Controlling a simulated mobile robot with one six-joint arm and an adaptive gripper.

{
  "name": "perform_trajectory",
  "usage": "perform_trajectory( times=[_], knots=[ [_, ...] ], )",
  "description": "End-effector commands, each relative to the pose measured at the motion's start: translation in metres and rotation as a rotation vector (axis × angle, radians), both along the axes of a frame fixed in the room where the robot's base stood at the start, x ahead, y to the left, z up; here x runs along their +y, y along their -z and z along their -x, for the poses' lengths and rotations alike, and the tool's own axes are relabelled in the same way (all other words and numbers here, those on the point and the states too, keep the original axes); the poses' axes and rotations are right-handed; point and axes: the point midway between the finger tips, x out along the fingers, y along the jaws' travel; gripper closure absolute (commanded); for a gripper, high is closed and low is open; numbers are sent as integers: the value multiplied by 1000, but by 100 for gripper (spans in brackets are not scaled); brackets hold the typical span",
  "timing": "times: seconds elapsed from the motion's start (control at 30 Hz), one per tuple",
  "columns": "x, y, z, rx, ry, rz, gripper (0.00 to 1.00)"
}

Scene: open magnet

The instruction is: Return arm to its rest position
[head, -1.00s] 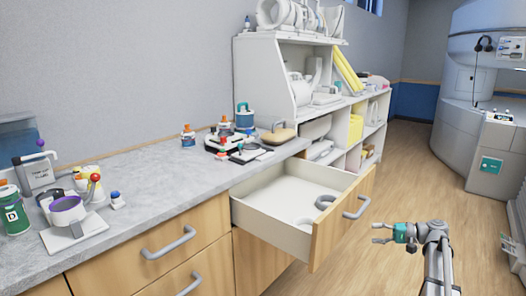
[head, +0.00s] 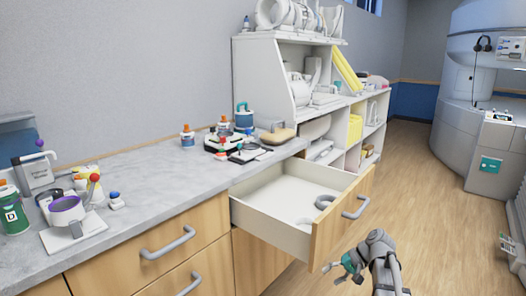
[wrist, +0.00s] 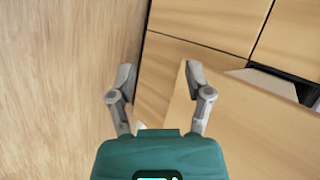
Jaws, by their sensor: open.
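My gripper (head: 333,274) is low in front of the open drawer, at the bottom of the head view. In the wrist view its two grey fingers (wrist: 157,80) stand apart with nothing between them. The wrist view looks past the fingers at wooden cabinet fronts (wrist: 205,25) and the floor. My arm comes up from the bottom edge of the head view. The gripper appears apart from the drawer front.
The counter (head: 150,185) carries several bottles and devices. Shelves (head: 345,125) stand behind. Wooden floor (head: 440,210) on the right is clear up to the large scanner (head: 480,110).

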Motion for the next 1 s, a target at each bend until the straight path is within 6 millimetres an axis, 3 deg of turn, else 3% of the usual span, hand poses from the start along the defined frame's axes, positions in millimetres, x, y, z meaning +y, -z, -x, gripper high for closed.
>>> perform_trajectory(
  times=[0.03,0.2,0.4,0.87,1.0],
  knots=[
    [13,7,16,8,-21,57,35],
    [37,29,51,21,-85,265,35],
    [50,44,84,13,-153,482,35],
    [54,51,124,-27,-246,760,35],
    [53,37,122,-27,-244,763,35]
  ],
)
